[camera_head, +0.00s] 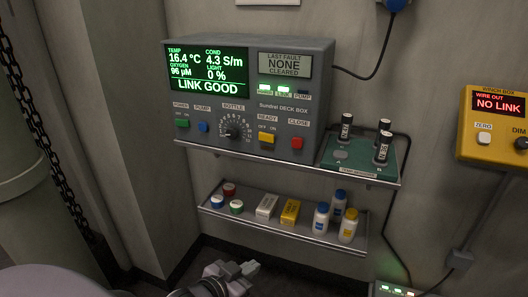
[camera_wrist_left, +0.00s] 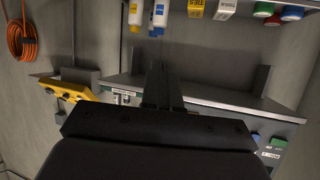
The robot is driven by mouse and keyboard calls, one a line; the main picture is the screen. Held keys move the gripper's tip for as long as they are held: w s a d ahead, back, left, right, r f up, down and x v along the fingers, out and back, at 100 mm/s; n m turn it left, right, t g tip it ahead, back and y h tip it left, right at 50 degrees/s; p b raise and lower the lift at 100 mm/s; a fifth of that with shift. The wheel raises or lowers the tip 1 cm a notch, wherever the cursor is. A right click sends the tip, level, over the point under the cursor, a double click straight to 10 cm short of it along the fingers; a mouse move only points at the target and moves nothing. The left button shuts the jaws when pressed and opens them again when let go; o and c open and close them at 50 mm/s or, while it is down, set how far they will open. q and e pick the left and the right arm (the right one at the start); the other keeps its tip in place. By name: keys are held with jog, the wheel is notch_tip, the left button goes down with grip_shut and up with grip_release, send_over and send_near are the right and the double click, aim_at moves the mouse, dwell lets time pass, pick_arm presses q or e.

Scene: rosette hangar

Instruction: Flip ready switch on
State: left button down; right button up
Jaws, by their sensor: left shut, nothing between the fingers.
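The grey deck box (camera_head: 315,90) stands on the upper wall shelf. Its ready switch (camera_head: 266,138) is a yellow rocker under the READY label, right of the bottle dial (camera_head: 235,130) and left of the red close switch (camera_head: 297,143). I cannot tell which way the rocker is tipped. My left gripper (camera_head: 240,269) is low in the head view, below the lower shelf and well apart from the switch. Its fingers show shut and empty in the left wrist view (camera_wrist_left: 162,75). The ready switch cannot be made out in the left wrist view. My right gripper is not in view.
The lower shelf (camera_head: 275,222) holds tape rolls, small boxes and bottles, between my left gripper and the deck box. A green tray (camera_head: 362,157) with dark cylinders stands right of the box. A yellow winch box (camera_head: 490,125) hangs at the right. A chain hangs at the left.

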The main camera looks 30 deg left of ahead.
pick_arm(q)
jog(key=w+a+r+n+t+y+b, duration=0.1)
jog(key=w+a+r, duration=0.3)
jog(key=r, duration=0.5)
jog(key=w+a+r+n+t+y+b, duration=0.1)
jog(key=w+a+r+t+b, duration=0.1)
jog(key=a+r, duration=0.4)
notch_tip(320, 180, up, 4)
jog(key=w+t, duration=0.1)
jog(key=w, duration=0.1)
jog(key=shift+w+f+t, duration=0.15)
jog(key=shift+w+t, duration=0.25)
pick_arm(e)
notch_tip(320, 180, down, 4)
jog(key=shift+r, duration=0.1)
pick_arm(q)
send_near(269, 140)
jog(key=w, duration=0.7)
jog(key=shift+a, duration=0.2)
jog(key=shift+s, duration=0.1)
